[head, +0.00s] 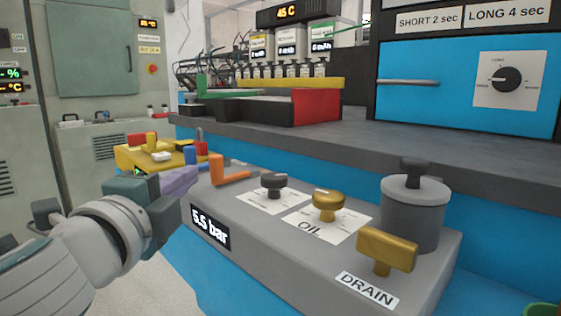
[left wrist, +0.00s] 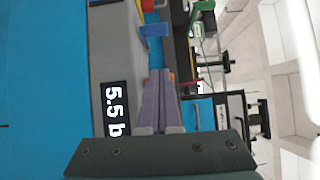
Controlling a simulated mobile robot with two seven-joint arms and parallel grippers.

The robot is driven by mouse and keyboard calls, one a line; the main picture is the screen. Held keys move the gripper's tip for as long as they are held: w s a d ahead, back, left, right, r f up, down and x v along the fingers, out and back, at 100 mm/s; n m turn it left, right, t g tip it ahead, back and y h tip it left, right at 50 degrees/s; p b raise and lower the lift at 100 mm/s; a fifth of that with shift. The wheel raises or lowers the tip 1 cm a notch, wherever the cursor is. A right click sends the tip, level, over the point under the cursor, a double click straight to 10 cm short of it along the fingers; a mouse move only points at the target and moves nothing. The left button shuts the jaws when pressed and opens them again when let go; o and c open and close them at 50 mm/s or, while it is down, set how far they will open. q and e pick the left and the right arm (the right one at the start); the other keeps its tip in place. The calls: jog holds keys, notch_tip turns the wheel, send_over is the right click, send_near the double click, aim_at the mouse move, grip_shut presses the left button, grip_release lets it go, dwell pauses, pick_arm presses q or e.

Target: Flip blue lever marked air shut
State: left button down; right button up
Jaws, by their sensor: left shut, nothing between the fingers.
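A small blue lever (head: 190,155) stands at the far left end of the grey panel, beyond an orange lever (head: 216,168). The blue lever also shows in the left wrist view (left wrist: 155,30), ahead of my fingertips and apart from them. I cannot read any "air" label by it. My left gripper (head: 194,175) has purple fingers pressed together with nothing between them. In the left wrist view its fingertips (left wrist: 162,72) point towards the blue lever, with orange bits of the other lever showing behind them. My right gripper is not in view.
The grey panel carries a 5.5 bar display (head: 210,227), a black knob (head: 274,184), a brass OIL knob (head: 328,203), a brass DRAIN handle (head: 387,249) and a grey canister (head: 412,215). A yellow unit (head: 125,157) lies beyond. A grey bench edge (head: 400,150) runs behind the panel.

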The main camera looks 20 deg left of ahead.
aim_at(187, 164)
pick_arm(q)
jog(key=x, duration=0.3)
jog(key=shift+w+a, duration=0.1)
jog(key=shift+w, duration=0.2)
jog(key=shift+w+a+b, duration=0.25)
jog(key=shift+w+a, duration=0.05)
jog(key=shift+a, duration=0.25)
jog(key=shift+w+a+b, duration=0.2)
jog(key=shift+w+a, duration=0.15)
jog(key=shift+a, duration=0.2)
jog(key=shift+w+a, duration=0.3)
jog(key=shift+a, duration=0.3)
